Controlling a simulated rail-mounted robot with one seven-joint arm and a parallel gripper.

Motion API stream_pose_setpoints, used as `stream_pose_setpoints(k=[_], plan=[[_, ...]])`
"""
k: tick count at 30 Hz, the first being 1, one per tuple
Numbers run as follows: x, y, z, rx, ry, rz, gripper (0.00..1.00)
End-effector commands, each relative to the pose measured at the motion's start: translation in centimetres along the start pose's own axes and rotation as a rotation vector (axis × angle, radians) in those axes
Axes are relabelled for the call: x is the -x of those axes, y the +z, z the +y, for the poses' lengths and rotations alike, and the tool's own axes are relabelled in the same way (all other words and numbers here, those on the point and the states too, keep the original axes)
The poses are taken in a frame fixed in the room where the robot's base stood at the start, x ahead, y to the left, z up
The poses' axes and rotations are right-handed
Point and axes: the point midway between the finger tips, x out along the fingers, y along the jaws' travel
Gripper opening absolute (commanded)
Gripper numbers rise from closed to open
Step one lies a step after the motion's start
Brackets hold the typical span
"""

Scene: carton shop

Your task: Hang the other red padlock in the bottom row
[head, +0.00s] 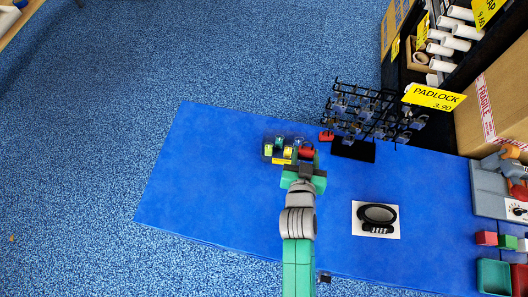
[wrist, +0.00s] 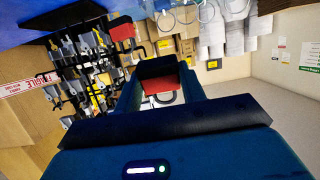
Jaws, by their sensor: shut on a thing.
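My gripper (head: 306,163) is shut on a red padlock (head: 307,152). In the wrist view the red padlock (wrist: 162,84) sits between the two fingers, with its pale shackle partly showing. In the head view it is beside the right end of a small clear bin (head: 268,150). The black wire rack (head: 352,92) stands to the right, apart from my gripper, with several grey padlocks on its hooks. Another red padlock (head: 326,136) shows at the rack's lower left; it also shows in the wrist view (wrist: 122,31).
The bin holds yellow-and-dark and green padlocks. A yellow PADLOCK sign (head: 434,97) stands right of the rack. The mat's left part is clear. Cartons (head: 497,95) stand at the right.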

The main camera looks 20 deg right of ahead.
Motion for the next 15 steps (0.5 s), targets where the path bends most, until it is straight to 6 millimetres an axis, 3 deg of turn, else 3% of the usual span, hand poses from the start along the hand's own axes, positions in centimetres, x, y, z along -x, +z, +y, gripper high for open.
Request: stream_pose_setpoints(k=[1,3,9,12,15], plan=[[-0.8,0.2,3.2,-0.022,0.067,-0.009,0.22],[-1.7,1.1,7.4,-0.054,0.156,-0.025,0.22],[-2.3,3.6,18.3,-0.14,0.377,-0.062,0.22],[-1.9,4.7,22.1,-0.174,0.453,-0.074,0.22],[-1.5,5.3,24.5,-0.195,0.502,-0.082,0.22]])
